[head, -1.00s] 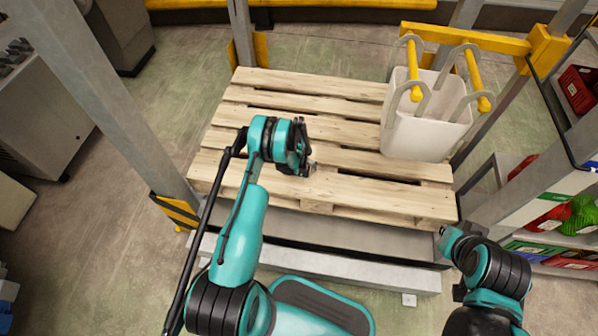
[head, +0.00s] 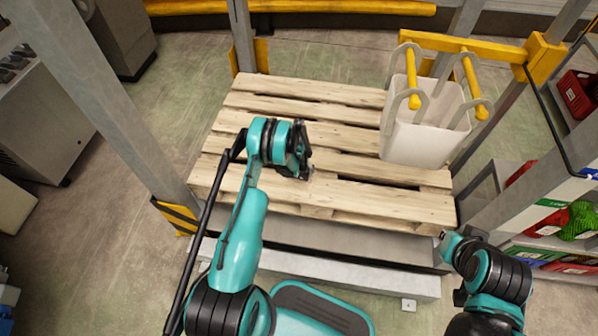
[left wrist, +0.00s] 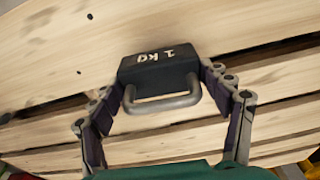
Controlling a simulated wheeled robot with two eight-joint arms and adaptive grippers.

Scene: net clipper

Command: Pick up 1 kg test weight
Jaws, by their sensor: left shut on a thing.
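The 1 kg test weight (left wrist: 158,73) is a dark block with white "1 kg" lettering and a grey loop handle, seen in the left wrist view. My left gripper (left wrist: 163,80) has its fingers on both sides of the block and is shut on it. In the head view my left gripper (head: 303,160) is low over the middle of the wooden pallet (head: 385,205); the weight is mostly hidden there. I cannot tell whether the weight touches the boards. My right arm is at the lower right; its gripper cannot be made out.
Metal posts (head: 120,90) flank the pallet. A shelf with red and green goods (head: 575,222) is at the right. The pallet's back boards are clear.

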